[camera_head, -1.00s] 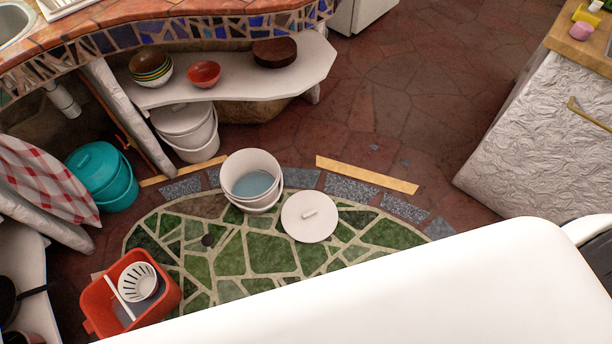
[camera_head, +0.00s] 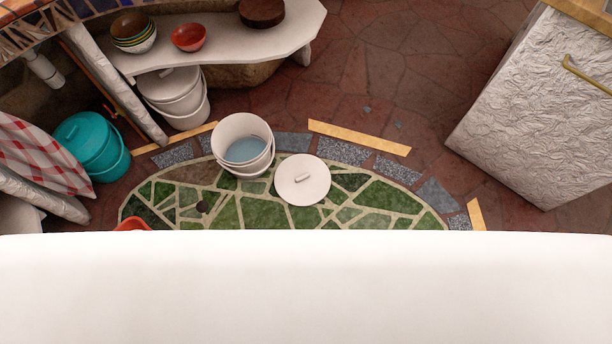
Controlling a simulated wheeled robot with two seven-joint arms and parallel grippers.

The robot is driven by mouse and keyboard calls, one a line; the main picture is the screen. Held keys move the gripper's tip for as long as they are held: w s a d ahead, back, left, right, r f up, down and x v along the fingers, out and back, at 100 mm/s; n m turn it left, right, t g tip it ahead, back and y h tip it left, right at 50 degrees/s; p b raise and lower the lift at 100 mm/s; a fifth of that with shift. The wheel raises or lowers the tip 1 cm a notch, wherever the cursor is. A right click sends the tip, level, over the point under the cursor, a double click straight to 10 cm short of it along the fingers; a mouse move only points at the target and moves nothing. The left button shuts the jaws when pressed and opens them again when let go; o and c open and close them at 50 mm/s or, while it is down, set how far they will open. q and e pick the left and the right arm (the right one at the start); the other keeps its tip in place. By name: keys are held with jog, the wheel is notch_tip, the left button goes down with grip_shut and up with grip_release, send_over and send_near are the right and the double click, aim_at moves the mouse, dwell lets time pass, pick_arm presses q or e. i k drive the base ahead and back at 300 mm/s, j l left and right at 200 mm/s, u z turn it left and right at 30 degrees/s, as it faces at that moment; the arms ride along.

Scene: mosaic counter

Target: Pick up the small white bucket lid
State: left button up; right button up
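The small white bucket lid (camera_head: 302,179) lies flat on the green mosaic part of the floor. It is round, with a short bar handle on top. It lies just right of an open white bucket (camera_head: 243,146) that holds something pale blue. Neither of my grippers shows in the head view.
A white lidded bucket (camera_head: 174,97) stands under the white shelf (camera_head: 230,50), which carries bowls. A teal lidded bucket (camera_head: 92,147) stands at left. A red tub (camera_head: 131,224) is mostly hidden by a broad white surface. A textured white cabinet (camera_head: 530,110) is at right. Floor beyond the lid is clear.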

aim_at(300, 180)
jog(key=i+l+u, duration=0.2)
jog(key=i+l, duration=0.15)
jog(key=i+l+u, duration=0.15)
jog(key=i+l, duration=0.2)
jog(key=l, duration=0.15)
jog(key=i+l+u, duration=0.2)
jog(key=l, duration=0.25)
jog(key=i, duration=0.1)
